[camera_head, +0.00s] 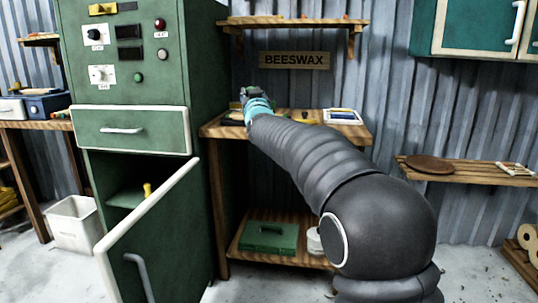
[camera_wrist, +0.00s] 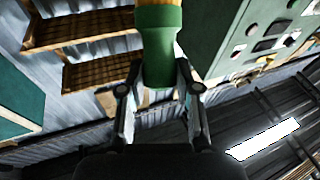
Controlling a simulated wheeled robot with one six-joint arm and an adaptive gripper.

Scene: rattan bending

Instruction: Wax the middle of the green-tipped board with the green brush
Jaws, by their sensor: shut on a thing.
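My gripper (camera_wrist: 160,95) is shut on a green cylindrical handle, which I take to be the green brush (camera_wrist: 158,45). A tan part shows at its far end in the wrist view, and its bristles are not visible. In the head view my gripper (camera_head: 249,95) is small and partly hidden by my arm, over the left part of the wooden bench (camera_head: 215,131) under the BEESWAX sign (camera_head: 294,60). I cannot make out a green-tipped board in either view.
A green cabinet (camera_head: 150,75) with an open lower door (camera_head: 155,230) stands left of the bench. A white-framed tray (camera_head: 342,117) lies on the bench's right. A wall shelf (camera_head: 295,22) hangs above. A green case (camera_head: 269,237) sits on the lower shelf.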

